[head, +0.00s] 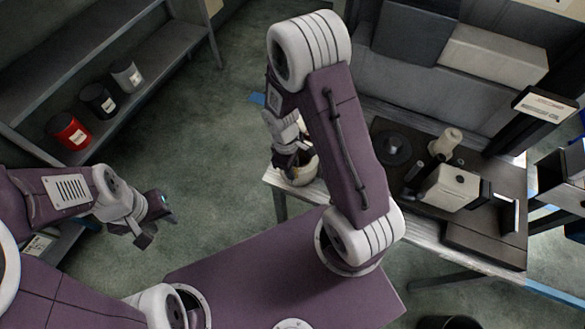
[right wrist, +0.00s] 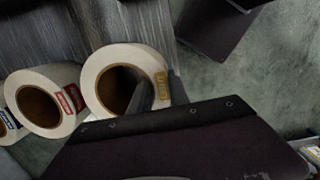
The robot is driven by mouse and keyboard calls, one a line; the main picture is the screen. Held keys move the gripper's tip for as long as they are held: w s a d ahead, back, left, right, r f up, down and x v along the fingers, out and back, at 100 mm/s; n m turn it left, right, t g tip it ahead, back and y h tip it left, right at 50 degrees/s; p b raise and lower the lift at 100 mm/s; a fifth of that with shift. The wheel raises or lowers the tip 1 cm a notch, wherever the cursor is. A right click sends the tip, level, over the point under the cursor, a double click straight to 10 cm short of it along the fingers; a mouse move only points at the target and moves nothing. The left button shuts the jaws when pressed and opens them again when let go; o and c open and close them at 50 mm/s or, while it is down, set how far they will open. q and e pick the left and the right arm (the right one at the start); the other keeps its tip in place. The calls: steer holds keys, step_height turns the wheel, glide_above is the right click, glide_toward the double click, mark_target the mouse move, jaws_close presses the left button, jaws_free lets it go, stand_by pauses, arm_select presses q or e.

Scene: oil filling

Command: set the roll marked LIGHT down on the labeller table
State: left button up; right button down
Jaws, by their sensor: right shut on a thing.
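A white roll with a yellow label (right wrist: 112,57) is in the right wrist view; the label's print is too small to read. One finger of my right gripper (right wrist: 158,92) is inside its brown core and the other is beside its outer wall, so the gripper is shut on the roll's wall. In the head view the right gripper (head: 288,158) is over a white roll (head: 300,174) at the left end of the labeller table (head: 425,228). Whether the roll touches a surface is unclear. My left gripper (head: 155,222) is open and empty, left of the tables.
A red-label roll (right wrist: 48,78) and a blue-label roll (right wrist: 8,132) are beside the held one. The labeller (head: 450,187) stands on the dark table top. A shelf (head: 165,60) with red, black and grey tins is at upper left. Floor between is open.

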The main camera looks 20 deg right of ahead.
steer(key=c, duration=1.7)
jaws_free()
steer(key=shift+s+f, duration=0.1)
steer(key=shift+f, duration=0.05)
steer(key=o, duration=0.5)
steer(key=shift+c, duration=0.2)
